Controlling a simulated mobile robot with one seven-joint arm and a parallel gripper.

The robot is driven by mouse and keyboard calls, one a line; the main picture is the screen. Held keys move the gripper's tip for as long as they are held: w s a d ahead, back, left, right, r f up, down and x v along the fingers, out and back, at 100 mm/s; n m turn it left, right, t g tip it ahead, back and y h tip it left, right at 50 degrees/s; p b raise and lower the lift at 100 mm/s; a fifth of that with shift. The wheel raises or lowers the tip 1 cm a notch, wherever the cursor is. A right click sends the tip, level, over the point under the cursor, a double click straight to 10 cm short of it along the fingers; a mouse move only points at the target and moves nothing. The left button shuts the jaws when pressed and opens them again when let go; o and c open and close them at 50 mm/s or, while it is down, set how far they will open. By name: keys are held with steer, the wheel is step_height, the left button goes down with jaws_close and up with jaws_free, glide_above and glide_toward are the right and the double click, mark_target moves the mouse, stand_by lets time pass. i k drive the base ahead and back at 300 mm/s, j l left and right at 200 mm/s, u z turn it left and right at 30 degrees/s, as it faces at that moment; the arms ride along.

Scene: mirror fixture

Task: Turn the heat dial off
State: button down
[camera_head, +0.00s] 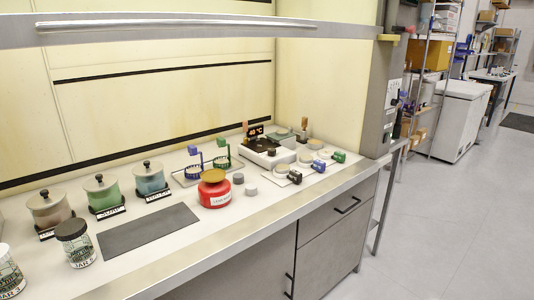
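A white hot plate unit (281,157) with a dark top stands on the fume hood counter near the back right corner. My gripper is not in view.
Lidded jars (104,192) and a dark mat (147,231) are at left. The raised sash (180,29) crosses above. Floor (430,220) at right is clear.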

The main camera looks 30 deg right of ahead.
mark_target(271, 152)
steer(key=i+l, duration=0.1)
steer(key=l, duration=0.35)
steer(key=i+l, duration=0.1)
steer(key=l, duration=0.3)
steer(key=i+l, duration=0.1)
steer(key=l, duration=0.35)
steer(key=i+l, duration=0.1)
steer(key=l, duration=0.3)
steer(key=i+l, duration=0.1)
steer(key=l, duration=0.35)
steer(key=i+l, duration=0.1)
steer(key=l, duration=0.3)
steer(key=i+l, duration=0.1)
steer(key=l, duration=0.35)
steer(key=i+l, duration=0.35)
steer(key=i, duration=0.7)
